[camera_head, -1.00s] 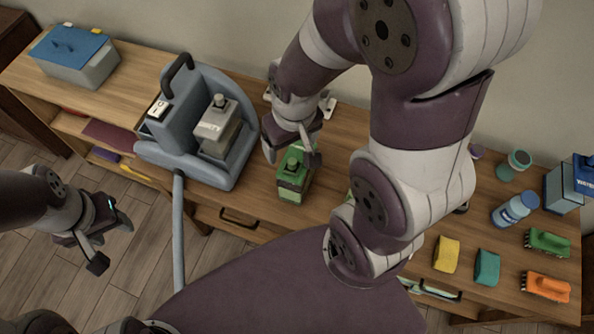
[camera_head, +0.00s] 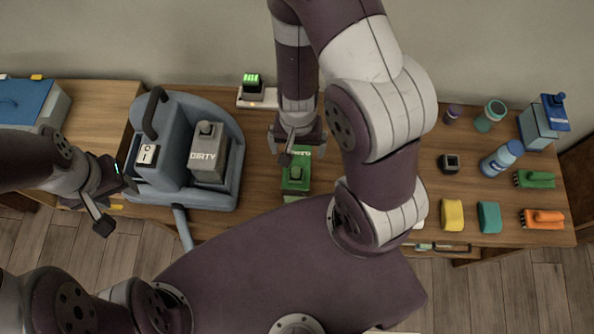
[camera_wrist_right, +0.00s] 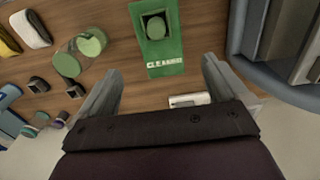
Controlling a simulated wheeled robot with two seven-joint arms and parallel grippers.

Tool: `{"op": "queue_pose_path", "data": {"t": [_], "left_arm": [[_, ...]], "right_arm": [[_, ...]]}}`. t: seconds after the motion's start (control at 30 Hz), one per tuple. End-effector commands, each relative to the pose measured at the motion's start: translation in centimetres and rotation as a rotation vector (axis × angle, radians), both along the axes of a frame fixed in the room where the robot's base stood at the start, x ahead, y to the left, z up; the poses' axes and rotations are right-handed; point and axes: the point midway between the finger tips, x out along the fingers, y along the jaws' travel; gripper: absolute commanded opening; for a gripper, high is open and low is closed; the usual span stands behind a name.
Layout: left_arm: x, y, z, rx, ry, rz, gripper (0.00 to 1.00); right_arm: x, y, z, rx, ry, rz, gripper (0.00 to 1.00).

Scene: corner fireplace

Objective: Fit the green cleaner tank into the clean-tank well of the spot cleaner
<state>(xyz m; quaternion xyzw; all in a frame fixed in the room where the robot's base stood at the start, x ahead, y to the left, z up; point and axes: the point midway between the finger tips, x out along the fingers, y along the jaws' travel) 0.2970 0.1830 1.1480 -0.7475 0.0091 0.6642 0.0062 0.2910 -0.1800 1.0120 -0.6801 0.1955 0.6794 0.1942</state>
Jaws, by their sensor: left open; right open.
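The green cleaner tank (camera_head: 294,184) stands upright on the wooden bench, just right of the spot cleaner. In the right wrist view the tank (camera_wrist_right: 168,52) shows its cap and lettered label, beyond and between my fingertips. My right gripper (camera_head: 291,147) is open at the tank's far side, partly covering it; both fingers (camera_wrist_right: 160,82) look clear of it. The blue-grey spot cleaner (camera_head: 226,120) holds a grey tank marked DIRTY (camera_head: 208,160). I cannot make out the clean-tank well. My left gripper (camera_head: 116,206) is open and empty near the cleaner's front left.
A blue-lidded box (camera_head: 22,100) stands at the far left. A white strip with a green-lit block (camera_head: 252,85) lies behind the tank. Sponges (camera_head: 452,215), brushes (camera_head: 535,179) and bottles (camera_head: 500,160) occupy the right side. A hose (camera_head: 183,230) hangs from the cleaner's front.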

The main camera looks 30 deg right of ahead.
Motion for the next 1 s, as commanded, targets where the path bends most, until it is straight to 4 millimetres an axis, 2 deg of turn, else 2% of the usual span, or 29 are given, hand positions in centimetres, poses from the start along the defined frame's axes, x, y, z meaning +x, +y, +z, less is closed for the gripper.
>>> {"op": "queue_pose_path", "data": {"t": [0.03, 0.1, 0.3, 0.5, 0.6, 0.83, 1.0], "left_arm": [[0.0, 0.0, -2.4, 0.0, 0.001, 0.0, 0.51], [-0.1, 0.0, -3.6, 0.0, 0.001, 0.0, 0.51], [0.0, 0.0, -5.0, 0.0, 0.001, 0.0, 0.51], [0.0, 0.0, -7.5, 0.0, 0.001, 0.0, 0.51], [0.0, 0.0, -7.9, 0.0, 0.001, 0.0, 0.51], [0.0, 0.0, -7.7, 0.0, 0.0, 0.0, 0.51], [0.0, 0.0, -7.7, 0.0, 0.0, 0.0, 0.51]], "right_arm": [[0.0, 0.0, -2.6, 0.001, 0.001, 0.0, 1.0], [0.0, 0.0, -4.1, 0.001, 0.001, 0.0, 1.0], [0.0, 0.0, -6.2, 0.001, 0.001, 0.002, 1.0], [0.1, 0.2, -10.0, 0.001, 0.0, 0.003, 1.0], [0.1, 0.2, -10.8, 0.002, 0.001, 0.003, 1.0], [0.1, 0.2, -10.6, 0.002, 0.001, 0.003, 1.0], [0.1, 0.2, -10.6, 0.002, 0.001, 0.003, 0.45]]}}
